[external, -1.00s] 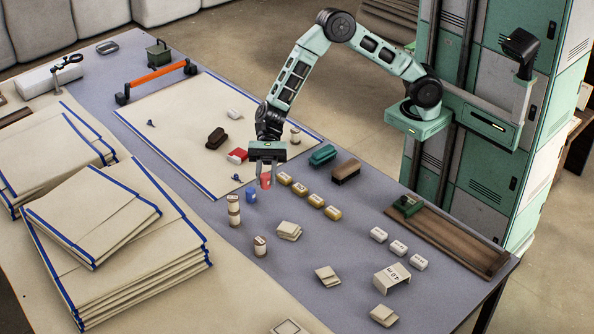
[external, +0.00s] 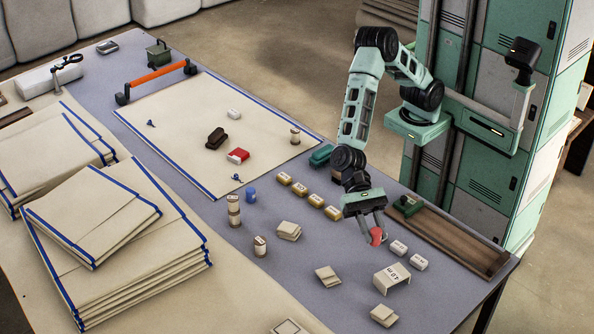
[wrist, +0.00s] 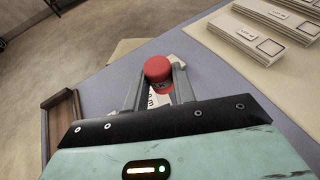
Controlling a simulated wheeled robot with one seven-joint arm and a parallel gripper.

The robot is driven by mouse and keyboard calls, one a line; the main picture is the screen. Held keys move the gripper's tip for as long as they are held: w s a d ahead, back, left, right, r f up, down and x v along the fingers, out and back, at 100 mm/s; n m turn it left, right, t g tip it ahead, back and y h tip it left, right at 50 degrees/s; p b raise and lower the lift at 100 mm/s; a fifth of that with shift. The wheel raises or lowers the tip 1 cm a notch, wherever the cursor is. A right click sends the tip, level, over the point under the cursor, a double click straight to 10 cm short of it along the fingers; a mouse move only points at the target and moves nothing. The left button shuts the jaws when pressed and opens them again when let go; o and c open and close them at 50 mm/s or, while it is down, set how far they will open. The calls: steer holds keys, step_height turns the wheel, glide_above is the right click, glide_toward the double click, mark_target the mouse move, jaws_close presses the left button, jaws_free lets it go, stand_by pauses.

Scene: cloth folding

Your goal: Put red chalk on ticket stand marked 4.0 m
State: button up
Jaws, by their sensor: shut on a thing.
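My gripper (external: 375,232) is shut on the red chalk (external: 376,236), a short red cylinder held between its fingertips. The red chalk also shows between the fingers in the wrist view (wrist: 158,70). The ticket stand marked 4.0 m (external: 392,280) is a small white bent card on the grey table, below and slightly right of my gripper in the external view. The chalk is apart from the stand. In the wrist view a white piece with dark print shows partly behind the chalk; I cannot tell which piece it is.
White blocks (external: 418,262) stand near the chalk. Yellow blocks (external: 316,200) line up to the left. A blue chalk (external: 251,195) and beige card stacks (external: 328,276) lie on the table (external: 300,255). A brown wooden tray (external: 460,243) lies along the right edge.

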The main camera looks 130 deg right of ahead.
glide_above(390, 270)
steer(key=shift+g, duration=0.4)
step_height(390, 270, down, 5)
steer(key=shift+a+f+b, duration=0.1)
steer(key=shift+b, duration=0.55)
steer(key=shift+n, duration=0.3)
steer(key=shift+f+b, duration=0.3)
steer(key=shift+f, duration=1.8)
steer(key=shift+f, duration=0.15)
steer(key=shift+f, duration=0.15)
steer(key=o, duration=1)
steer(key=shift+r, duration=0.25)
